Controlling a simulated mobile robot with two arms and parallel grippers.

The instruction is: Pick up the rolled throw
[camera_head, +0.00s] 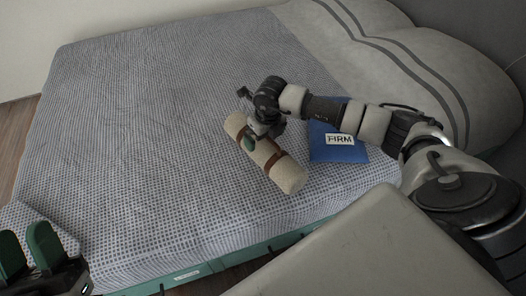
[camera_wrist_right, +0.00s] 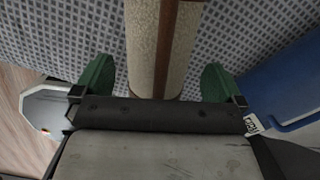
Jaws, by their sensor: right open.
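The rolled throw (camera_head: 286,173) is a cream roll with brown straps, lying on the bed. My right gripper (camera_head: 249,142) is over the throw's upper-left half in the head view, partly hiding it. In the right wrist view, its green fingers stand open on either side of the throw (camera_wrist_right: 143,40), with a gap on each side. A brown strap runs between the fingers there. My left gripper (camera_head: 27,245) is at the lower left of the head view, away from the throw, its two green fingers apart with nothing seen between them.
The bed (camera_head: 150,110) has a grey patterned cover, mostly clear left of the throw. A blue item (camera_head: 325,153) labelled FIRM lies just right of the throw. A striped pale pillow (camera_head: 420,50) is at the upper right. Wooden floor (camera_head: 14,130) shows at left.

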